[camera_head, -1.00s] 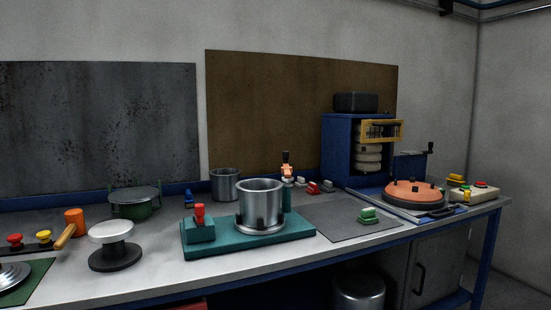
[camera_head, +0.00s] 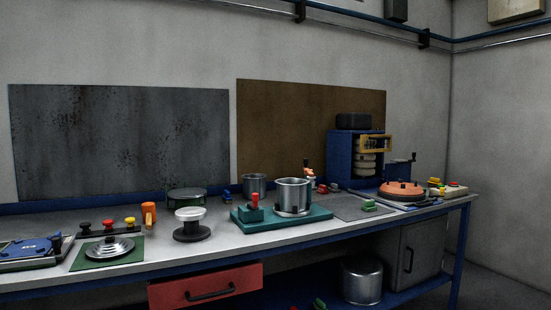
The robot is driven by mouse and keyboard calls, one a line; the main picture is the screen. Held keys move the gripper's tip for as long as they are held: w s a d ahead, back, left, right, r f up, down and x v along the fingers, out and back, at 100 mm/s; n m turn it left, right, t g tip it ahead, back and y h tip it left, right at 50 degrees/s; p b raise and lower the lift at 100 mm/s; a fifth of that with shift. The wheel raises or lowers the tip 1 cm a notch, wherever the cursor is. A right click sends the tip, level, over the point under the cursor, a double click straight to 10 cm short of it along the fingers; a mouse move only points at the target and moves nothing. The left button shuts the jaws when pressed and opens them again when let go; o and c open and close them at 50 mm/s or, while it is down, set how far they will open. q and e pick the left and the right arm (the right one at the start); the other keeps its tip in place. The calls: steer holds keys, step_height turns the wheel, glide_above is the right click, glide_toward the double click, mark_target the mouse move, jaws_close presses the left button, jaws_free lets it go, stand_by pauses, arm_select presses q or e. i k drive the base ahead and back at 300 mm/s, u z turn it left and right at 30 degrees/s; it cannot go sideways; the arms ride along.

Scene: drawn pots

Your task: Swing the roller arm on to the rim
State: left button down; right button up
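A steel pot (camera_head: 293,196) stands upright on the teal base (camera_head: 318,215) on the bench. A teal block with a red knob (camera_head: 254,202) sits at the base's left end. Behind the pot's right side stands the roller arm (camera_head: 309,174), with an orange part and a dark upright handle. It looks upright and beside the rim; whether it touches the rim is too small to tell. The pot hides its lower part. Neither of my grippers is in view.
A white-topped stand (camera_head: 191,224) is left of the base. An orange disc machine (camera_head: 402,189) and a blue cabinet (camera_head: 343,160) are at the right. A grey mat (camera_head: 350,209) lies between. A red drawer (camera_head: 205,287) hangs under the bench's front edge.

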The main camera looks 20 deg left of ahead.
mark_target(311, 177)
steer(key=u, duration=0.7)
steer(key=i, duration=1.35)
steer(key=z, duration=0.75)
